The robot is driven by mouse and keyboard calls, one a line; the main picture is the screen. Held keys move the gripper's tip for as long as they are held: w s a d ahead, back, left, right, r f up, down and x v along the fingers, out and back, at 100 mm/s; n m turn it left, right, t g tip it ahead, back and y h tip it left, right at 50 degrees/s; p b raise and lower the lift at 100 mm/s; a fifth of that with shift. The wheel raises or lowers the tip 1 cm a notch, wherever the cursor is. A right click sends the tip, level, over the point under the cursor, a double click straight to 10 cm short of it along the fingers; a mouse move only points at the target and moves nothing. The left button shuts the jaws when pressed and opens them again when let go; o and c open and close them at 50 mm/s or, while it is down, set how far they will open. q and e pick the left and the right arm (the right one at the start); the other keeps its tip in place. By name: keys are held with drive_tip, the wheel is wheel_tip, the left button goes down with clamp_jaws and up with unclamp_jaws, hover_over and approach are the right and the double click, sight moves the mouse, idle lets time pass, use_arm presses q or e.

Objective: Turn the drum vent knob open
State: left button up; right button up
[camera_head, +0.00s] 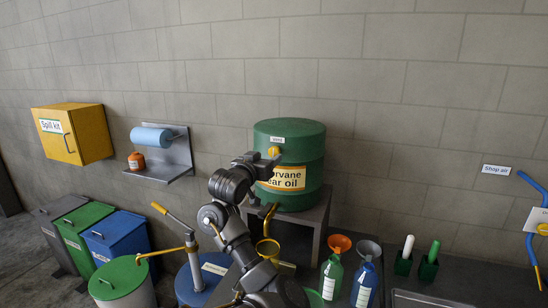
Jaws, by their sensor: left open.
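The green drum (300,135) with a "gear oil" label lies on a dark stand (318,218) against the wall. A small white tag (277,140) sits on its face, and the yellow vent knob (273,150) is just below the tag. My left gripper (272,160) is open at the front of the drum, close below the knob, and covers part of the label. I cannot tell whether its fingers touch the knob. My right gripper is not in view.
A yellow spill kit cabinet (73,133) and a shelf with a blue roll (153,137) hang at left. Bins (118,236) and a blue drum (198,285) with a yellow hand pump (175,217) stand below. Bottles with funnels (334,270) stand right of my arm.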

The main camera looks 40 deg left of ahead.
sight(273, 153)
use_arm(q)
drive_tip(key=p+x, duration=0.2)
drive_tip(key=x, duration=0.2)
drive_tip(key=shift+w+a+r, duration=0.1)
drive_tip(key=shift+w+r, duration=0.05)
drive_tip(key=shift+w, duration=0.2)
drive_tip(key=shift+w+a+p, duration=0.15)
drive_tip(key=shift+w+p, duration=0.15)
drive_tip(key=shift+w, duration=0.15)
drive_tip(key=c, duration=1)
drive_tip(key=shift+o, duration=0.2)
drive_tip(key=shift+f+n+b, duration=0.25)
drive_tip(key=shift+n+b, duration=0.15)
drive_tip(key=shift+n, duration=0.2)
